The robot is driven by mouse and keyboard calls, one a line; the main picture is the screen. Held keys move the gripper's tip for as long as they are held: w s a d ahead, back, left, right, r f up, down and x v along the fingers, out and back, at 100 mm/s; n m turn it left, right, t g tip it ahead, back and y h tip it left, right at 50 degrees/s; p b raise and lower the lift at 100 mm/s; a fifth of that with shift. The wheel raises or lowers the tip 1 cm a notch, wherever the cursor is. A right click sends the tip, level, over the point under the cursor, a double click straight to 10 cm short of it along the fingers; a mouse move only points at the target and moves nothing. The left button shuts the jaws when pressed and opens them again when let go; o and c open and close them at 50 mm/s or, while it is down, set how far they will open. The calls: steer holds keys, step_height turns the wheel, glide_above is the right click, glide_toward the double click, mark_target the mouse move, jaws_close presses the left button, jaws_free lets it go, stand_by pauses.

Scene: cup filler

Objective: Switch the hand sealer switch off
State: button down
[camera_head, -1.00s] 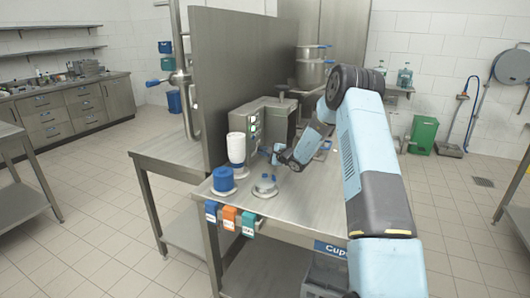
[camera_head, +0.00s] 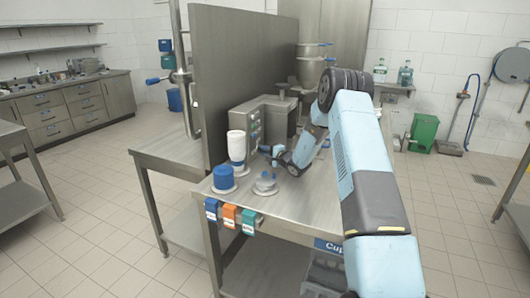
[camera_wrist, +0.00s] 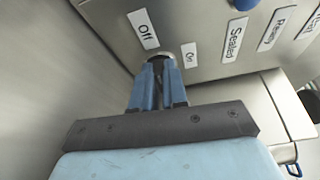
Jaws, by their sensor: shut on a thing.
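The hand sealer (camera_head: 262,112) is a grey metal box on the steel table, with a control panel on its front. In the wrist view its panel (camera_wrist: 205,62) carries an "Off" label (camera_wrist: 144,29) and an "On" label (camera_wrist: 190,55). Between these labels is the switch (camera_wrist: 157,56), a round metal part mostly hidden by my fingers. My gripper (camera_wrist: 158,66) has its blue fingers shut on the switch. In the head view my gripper (camera_head: 267,150) reaches the front of the sealer. The switch's exact setting cannot be told.
In the wrist view, "Sealed" (camera_wrist: 234,40) and "Ready" (camera_wrist: 276,28) labels lie right of the switch.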

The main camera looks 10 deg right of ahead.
steer(key=shift+s+a+f, duration=0.15)
steer(key=shift+s+f, duration=0.05)
steer(key=shift+f, duration=0.25)
steer(key=c, duration=1.2)
jaws_free()
steer(key=shift+r, duration=0.15)
steer(key=shift+o, duration=0.2)
steer(key=shift+w, duration=0.1)
steer(key=shift+r, duration=0.1)
steer(key=v, duration=1.4)
steer(key=shift+w, duration=0.1)
